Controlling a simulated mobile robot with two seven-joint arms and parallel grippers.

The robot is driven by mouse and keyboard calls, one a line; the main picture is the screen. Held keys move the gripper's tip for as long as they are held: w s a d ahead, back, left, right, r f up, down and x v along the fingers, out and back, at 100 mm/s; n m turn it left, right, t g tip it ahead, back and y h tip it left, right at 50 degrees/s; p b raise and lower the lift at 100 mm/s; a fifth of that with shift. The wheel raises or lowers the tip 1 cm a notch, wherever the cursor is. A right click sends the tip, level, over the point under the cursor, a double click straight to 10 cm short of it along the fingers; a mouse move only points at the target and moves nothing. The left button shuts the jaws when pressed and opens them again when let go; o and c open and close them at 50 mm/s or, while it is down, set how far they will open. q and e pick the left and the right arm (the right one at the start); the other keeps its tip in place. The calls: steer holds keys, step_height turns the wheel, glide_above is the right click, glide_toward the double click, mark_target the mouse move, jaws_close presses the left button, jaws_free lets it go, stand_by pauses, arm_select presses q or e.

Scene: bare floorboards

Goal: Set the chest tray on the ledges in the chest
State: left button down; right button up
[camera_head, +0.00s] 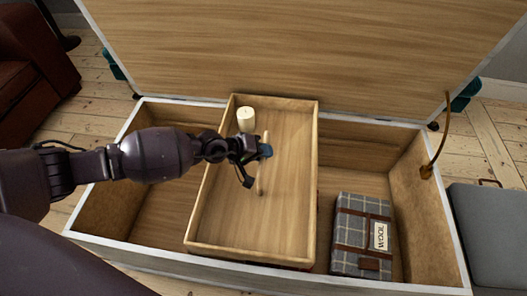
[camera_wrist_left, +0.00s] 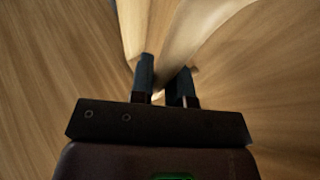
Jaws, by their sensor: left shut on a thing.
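The chest tray (camera_head: 312,190) is a shallow wooden box, held over the middle of the open chest (camera_head: 445,245) and running from its back to its front. I cannot tell whether it touches the ledges, which I cannot make out. A slim wooden handle (camera_head: 261,180) stands in the tray's middle. My left gripper (camera_head: 264,153) is shut on this handle. The left wrist view shows the two dark fingers (camera_wrist_left: 165,85) at the pale, curved handle (camera_wrist_left: 185,40). My right gripper is out of view.
A cream candle (camera_head: 246,121) stands in the tray near its back. A grey plaid wool bundle (camera_head: 355,225) lies in the chest's right part. The chest's left part looks clear. The raised lid (camera_head: 300,50) stands behind; a curved brass stay (camera_head: 441,135) rises at right. A grey box (camera_head: 490,225) sits beside the chest.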

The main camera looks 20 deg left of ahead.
arm_select(q)
steer(key=shift+w+r, duration=0.15)
steer(key=shift+r, duration=0.1)
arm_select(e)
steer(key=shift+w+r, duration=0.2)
